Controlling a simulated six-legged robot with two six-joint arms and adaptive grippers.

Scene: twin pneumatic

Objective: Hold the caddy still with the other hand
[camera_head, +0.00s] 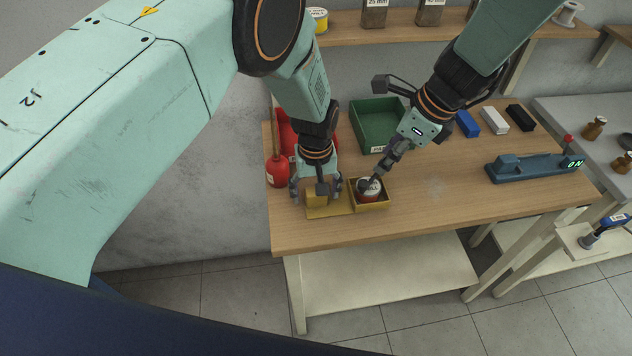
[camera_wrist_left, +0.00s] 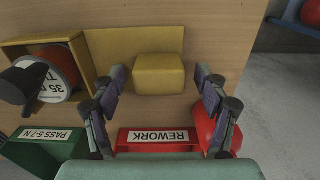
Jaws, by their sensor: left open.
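The yellow caddy (camera_head: 328,212) stands at the table's front left edge. It has a square box at one end and a raised yellow block (camera_wrist_left: 160,74) at the other. My left gripper (camera_head: 316,190) is open above the block, with a finger on either side; in the left wrist view gaps show between block and fingers. A red and white cylinder (camera_head: 368,194) marked "35 N" sits in the caddy's box (camera_head: 372,207). My right gripper (camera_head: 373,181) reaches down to the cylinder's top. Whether its fingers are closed on it is unclear.
A green bin (camera_head: 375,122) stands behind the caddy. A red bin marked REWORK (camera_wrist_left: 152,139) and a red bottle (camera_head: 277,170) stand close to my left gripper. A blue-grey device (camera_head: 535,167) with a lit display lies at the right. The table's middle is clear.

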